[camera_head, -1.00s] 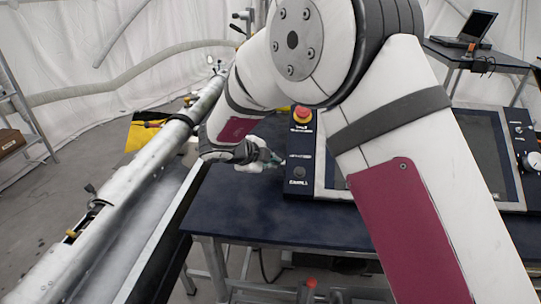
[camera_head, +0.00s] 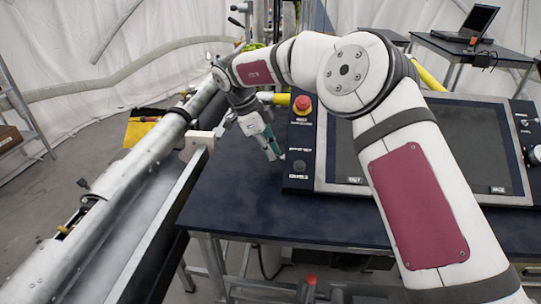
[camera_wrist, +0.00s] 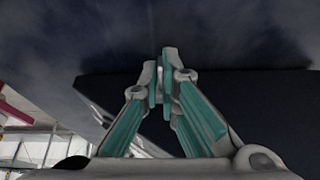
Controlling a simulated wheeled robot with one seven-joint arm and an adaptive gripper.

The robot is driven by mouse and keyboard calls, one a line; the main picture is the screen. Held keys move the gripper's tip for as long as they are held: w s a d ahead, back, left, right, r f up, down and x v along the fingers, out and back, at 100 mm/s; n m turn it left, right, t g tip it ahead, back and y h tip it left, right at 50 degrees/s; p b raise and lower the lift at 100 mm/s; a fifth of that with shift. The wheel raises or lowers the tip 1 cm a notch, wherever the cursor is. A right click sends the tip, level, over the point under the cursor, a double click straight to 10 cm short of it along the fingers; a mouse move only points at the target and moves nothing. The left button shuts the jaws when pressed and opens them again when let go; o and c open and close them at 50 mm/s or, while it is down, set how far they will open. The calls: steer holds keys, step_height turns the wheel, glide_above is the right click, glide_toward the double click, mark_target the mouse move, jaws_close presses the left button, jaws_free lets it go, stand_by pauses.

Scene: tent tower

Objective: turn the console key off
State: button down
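The console (camera_head: 325,140) lies on a dark blue table, with a large screen and a left side panel. The panel carries a red emergency button (camera_head: 302,103) at its top and a small dark round knob (camera_head: 299,166) near its bottom, which may be the key switch. I cannot make out the key or its angle. My gripper (camera_head: 276,157) is just left of this panel, above the table, tilted down to the right. Its green-padded fingers are together, with only a thin slit between the tips in the wrist view (camera_wrist: 165,78). I see nothing held.
The table (camera_head: 235,205) is bare left of the console. A metal rail or tube (camera_head: 125,170) runs along its left side. A yellow-and-black case (camera_head: 142,130) stands behind. A laptop (camera_head: 472,25) sits on a far table at the back right.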

steer(key=shift+f+g+b, duration=0.1)
steer(key=shift+g+b, duration=0.2)
steer(key=shift+g, duration=0.1)
steer(key=c, duration=1.8)
jaws_free()
steer(key=shift+v, duration=6)
